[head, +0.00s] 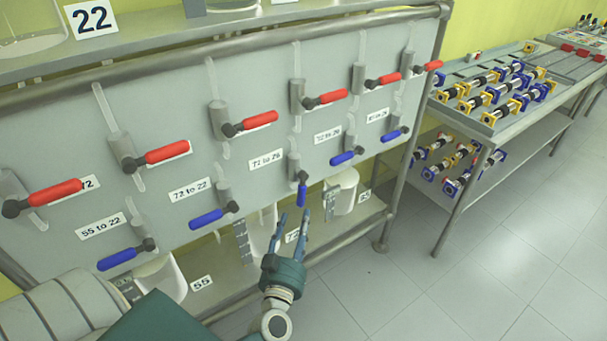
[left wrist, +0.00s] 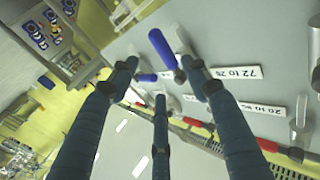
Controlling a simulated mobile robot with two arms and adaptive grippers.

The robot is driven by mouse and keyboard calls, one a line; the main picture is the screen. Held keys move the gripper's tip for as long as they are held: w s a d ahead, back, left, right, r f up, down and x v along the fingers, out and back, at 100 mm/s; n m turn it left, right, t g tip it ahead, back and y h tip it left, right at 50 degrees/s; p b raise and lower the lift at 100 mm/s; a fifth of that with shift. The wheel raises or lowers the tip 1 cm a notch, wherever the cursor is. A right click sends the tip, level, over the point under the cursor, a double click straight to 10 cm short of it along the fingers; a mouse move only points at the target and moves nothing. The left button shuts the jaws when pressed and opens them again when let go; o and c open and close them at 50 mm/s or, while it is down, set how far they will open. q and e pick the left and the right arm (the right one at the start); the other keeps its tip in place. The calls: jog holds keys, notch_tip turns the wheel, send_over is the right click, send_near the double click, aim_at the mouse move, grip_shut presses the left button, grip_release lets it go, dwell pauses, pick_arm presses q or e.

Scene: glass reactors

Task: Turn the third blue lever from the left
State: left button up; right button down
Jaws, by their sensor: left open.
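The third blue lever from the left (head: 302,195) hangs straight down from its dark pivot on the grey panel, near the "72 to 26" label. The other blue levers, such as the second (head: 206,219) and the fourth (head: 347,157), lie nearly sideways, tilted down to the left. My left gripper (head: 295,214) is open and empty, its fingers pointing up just below the third lever's lower end. In the left wrist view a blue lever (left wrist: 162,48) shows just beyond the spread fingers (left wrist: 160,85); I cannot tell whether they touch it. My right gripper is out of view.
Red levers, such as the one nearest above (head: 326,99), line the upper panel (head: 70,110). White containers (head: 340,192) stand on the shelf below. A metal rack with blue and yellow parts (head: 495,95) is at the right. The tiled floor (head: 480,240) at right is clear.

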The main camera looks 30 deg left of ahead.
aim_at(302, 201)
pick_arm(q)
jog(key=shift+g, duration=0.3)
jog(key=x, duration=1.1)
jog(key=shift+s+a+f, duration=0.1)
jog(key=shift+a+f, duration=0.05)
jog(key=shift+f, duration=0.25)
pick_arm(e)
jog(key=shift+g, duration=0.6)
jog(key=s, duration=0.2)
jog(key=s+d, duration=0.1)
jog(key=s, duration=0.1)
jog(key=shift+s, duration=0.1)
pick_arm(q)
grip_shut()
